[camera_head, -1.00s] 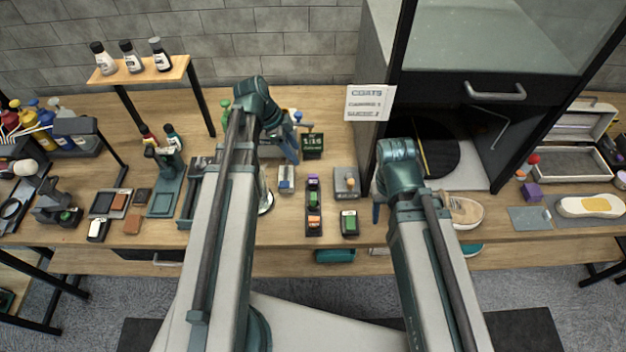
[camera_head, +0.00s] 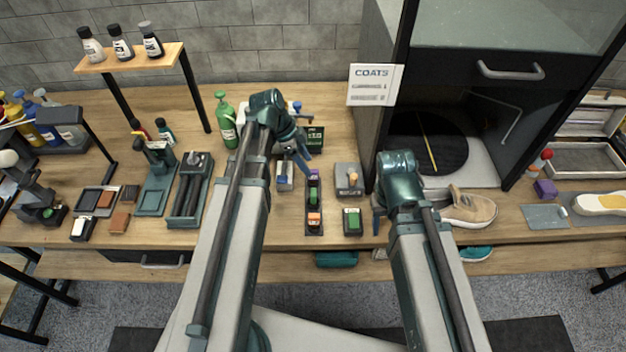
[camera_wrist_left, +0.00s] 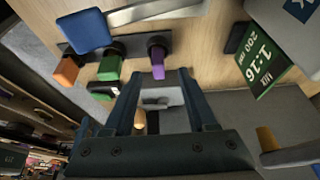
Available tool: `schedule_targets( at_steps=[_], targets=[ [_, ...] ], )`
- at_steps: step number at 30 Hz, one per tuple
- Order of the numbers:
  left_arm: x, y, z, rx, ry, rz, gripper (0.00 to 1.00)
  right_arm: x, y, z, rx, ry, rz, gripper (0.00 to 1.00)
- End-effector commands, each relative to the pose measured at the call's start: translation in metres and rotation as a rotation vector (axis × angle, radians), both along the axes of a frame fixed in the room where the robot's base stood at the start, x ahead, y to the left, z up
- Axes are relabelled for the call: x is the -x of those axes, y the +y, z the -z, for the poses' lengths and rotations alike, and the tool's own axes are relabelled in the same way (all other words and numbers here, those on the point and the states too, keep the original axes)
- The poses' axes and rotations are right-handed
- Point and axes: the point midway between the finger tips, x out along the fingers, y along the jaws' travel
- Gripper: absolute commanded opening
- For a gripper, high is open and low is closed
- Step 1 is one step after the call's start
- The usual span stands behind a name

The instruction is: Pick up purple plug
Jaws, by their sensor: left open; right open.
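The purple plug (camera_head: 314,176) stands at the far end of a narrow black rack (camera_head: 314,230), behind a green plug (camera_head: 313,195) and an orange plug (camera_head: 314,217). My left gripper (camera_head: 303,158) is open, just behind and left of the purple plug in the head view. In the left wrist view, the purple plug (camera_wrist_left: 158,62) shows between and just past the tips of the open left gripper (camera_wrist_left: 159,74). I see nothing held there. My right gripper (camera_head: 377,218) is open over the front of the table, right of the rack; its fingers are partly hidden by the arm.
A green sign (camera_head: 314,137) stands behind the rack. A grey block (camera_head: 347,178) and a green-topped black block (camera_head: 352,222) lie to its right. A silver-and-blue tool (camera_head: 285,176) lies close on its left. A tan sneaker (camera_head: 470,208) sits further right.

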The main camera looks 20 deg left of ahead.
Motion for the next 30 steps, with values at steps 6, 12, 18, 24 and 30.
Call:
schedule_targets(
  at_steps=[6, 12, 18, 24, 30],
  targets=[
    [-0.001, -0.010, 0.025, 0.000, -0.001, 0.002, 0.57, 0.000, 0.000, 0.025, 0.000, 0.000, 0.000, 0.50],
    [-0.003, -0.019, 0.046, 0.000, 0.000, 0.001, 0.57, 0.000, 0.000, 0.046, 0.000, 0.000, 0.000, 0.50],
    [-0.004, -0.021, 0.045, 0.000, 0.000, 0.000, 0.57, 0.000, 0.000, 0.045, 0.000, 0.000, 0.000, 0.50],
    [-0.004, -0.021, 0.045, 0.000, 0.000, 0.000, 0.38, 0.000, 0.000, 0.045, 0.000, 0.000, 0.000, 0.50],
    [-0.004, -0.021, 0.045, 0.000, 0.000, 0.000, 0.02, 0.000, 0.000, 0.045, 0.000, 0.000, 0.000, 0.50]
  ],
)
